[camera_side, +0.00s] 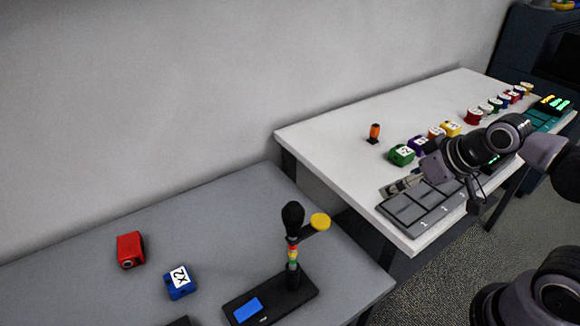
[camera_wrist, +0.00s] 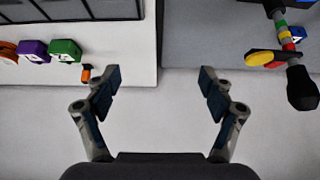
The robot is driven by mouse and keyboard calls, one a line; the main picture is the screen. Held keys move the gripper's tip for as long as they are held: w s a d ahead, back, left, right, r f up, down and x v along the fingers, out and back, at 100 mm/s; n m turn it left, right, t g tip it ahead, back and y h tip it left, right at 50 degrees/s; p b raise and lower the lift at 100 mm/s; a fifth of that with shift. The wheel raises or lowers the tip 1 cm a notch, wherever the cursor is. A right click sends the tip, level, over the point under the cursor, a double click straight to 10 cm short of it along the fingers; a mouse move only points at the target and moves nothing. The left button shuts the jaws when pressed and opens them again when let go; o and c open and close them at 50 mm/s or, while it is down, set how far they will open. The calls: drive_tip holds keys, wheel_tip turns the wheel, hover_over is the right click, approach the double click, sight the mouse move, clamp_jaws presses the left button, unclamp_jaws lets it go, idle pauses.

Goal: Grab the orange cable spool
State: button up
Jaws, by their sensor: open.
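In the side view my gripper (camera_side: 403,184) is above the grey tray, apart from the spools.
A small upright orange object (camera_side: 375,131) stands alone near the row. A compartmented grey tray (camera_side: 408,212) lies at the table's front.

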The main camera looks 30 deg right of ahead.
drive_tip(key=w+d+r+m+g+h, duration=0.1)
drive_tip(key=w+d+r+m+h, duration=0.2)
drive_tip(key=w+d, duration=0.45)
drive_tip(key=m+g, duration=0.4)
drive_tip(key=m, duration=0.4)
approach(437, 131)
drive_tip(key=shift+h, duration=0.3)
drive_tip(key=x, duration=0.4)
drive_tip(key=shift+s+a, duration=0.1)
drive_tip(key=shift+s, duration=0.1)
drive_tip(key=shift+x, duration=3.35)
drive_tip(key=shift+w+a, duration=0.1)
drive_tip(key=shift+w, duration=0.05)
drive_tip(key=c, duration=1.3)
